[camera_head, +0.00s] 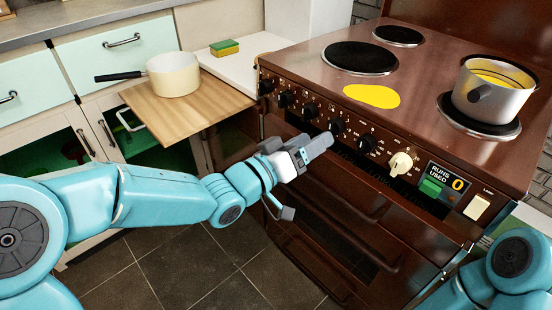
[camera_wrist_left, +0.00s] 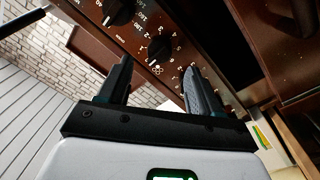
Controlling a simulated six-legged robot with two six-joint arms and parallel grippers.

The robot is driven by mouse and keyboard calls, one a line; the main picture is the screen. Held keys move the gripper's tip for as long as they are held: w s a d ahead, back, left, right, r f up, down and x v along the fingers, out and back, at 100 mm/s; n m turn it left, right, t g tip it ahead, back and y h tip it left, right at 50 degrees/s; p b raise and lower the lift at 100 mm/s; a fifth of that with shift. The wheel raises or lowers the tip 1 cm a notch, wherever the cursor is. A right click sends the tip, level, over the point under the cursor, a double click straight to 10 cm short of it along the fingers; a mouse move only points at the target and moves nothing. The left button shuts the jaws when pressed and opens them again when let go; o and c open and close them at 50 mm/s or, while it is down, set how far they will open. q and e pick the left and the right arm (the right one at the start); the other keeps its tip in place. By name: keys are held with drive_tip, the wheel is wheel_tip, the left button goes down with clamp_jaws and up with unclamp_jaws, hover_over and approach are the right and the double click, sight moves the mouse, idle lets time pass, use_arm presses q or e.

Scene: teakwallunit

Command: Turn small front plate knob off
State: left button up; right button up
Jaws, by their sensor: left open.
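A row of dark round knobs runs along the brown stove's front panel (camera_head: 300,108). My left gripper (camera_head: 318,147) is at this panel, its fingertips just below a dark knob (camera_head: 337,126). In the left wrist view the gripper (camera_wrist_left: 158,75) is open and empty, and a black knob (camera_wrist_left: 159,48) with a numbered dial lies ahead, between the lines of the two fingers. Contact with it cannot be told. Another black knob (camera_wrist_left: 118,12) is up and left. The panel markings are too small to tell which knob serves which plate. My right gripper is out of view.
A grey pot (camera_head: 492,95) with yellow content stands on a hot plate. A yellow spill (camera_head: 372,96) lies on the stovetop. A cream pan (camera_head: 173,75) sits on a wooden board (camera_head: 190,108).

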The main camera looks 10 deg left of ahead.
use_arm(q)
drive_tip(key=p+v, duration=0.1)
drive_tip(key=v, duration=1)
wheel_tip(320, 180, down, 26)
drive_tip(key=s+n+g+y, duration=0.1)
drive_tip(key=n+g+y, duration=0.4)
drive_tip(key=s+a+f+m+g+y, duration=0.25)
drive_tip(key=s+f+g, duration=0.65)
drive_tip(key=s+f, duration=0.75)
wheel_tip(320, 180, up, 29)
drive_tip(key=p, duration=2.8)
drive_tip(key=shift+d+f, duration=0.15)
drive_tip(key=shift+d, duration=0.3)
